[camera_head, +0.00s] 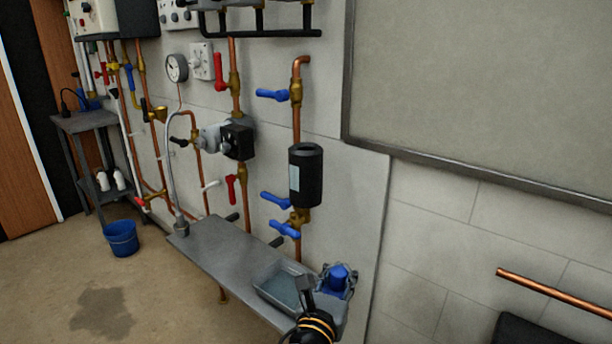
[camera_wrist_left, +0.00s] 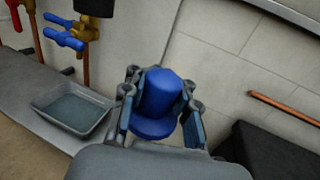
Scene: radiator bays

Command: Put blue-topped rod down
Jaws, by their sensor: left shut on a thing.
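The blue-topped rod shows only as its blue top, a stubby blue cap with a wider flange, in the head view (camera_head: 338,277) and in the left wrist view (camera_wrist_left: 160,95). Any rod below the cap is hidden. My left gripper (camera_head: 337,283) is shut on the blue top; its fingers show on both sides of it in the left wrist view (camera_wrist_left: 159,103). It is at the right end of the grey metal shelf (camera_head: 215,250), right of the shallow tray. I cannot tell whether the rod touches anything below. My right gripper is not in view.
The shallow grey tray (camera_head: 279,287) lies on the shelf. Copper pipes with blue-handled valves (camera_head: 283,229) and a black cylinder (camera_head: 305,175) are on the wall behind. A blue bucket (camera_head: 121,238) stands on the floor. A copper pipe (camera_head: 555,292) sticks out at right.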

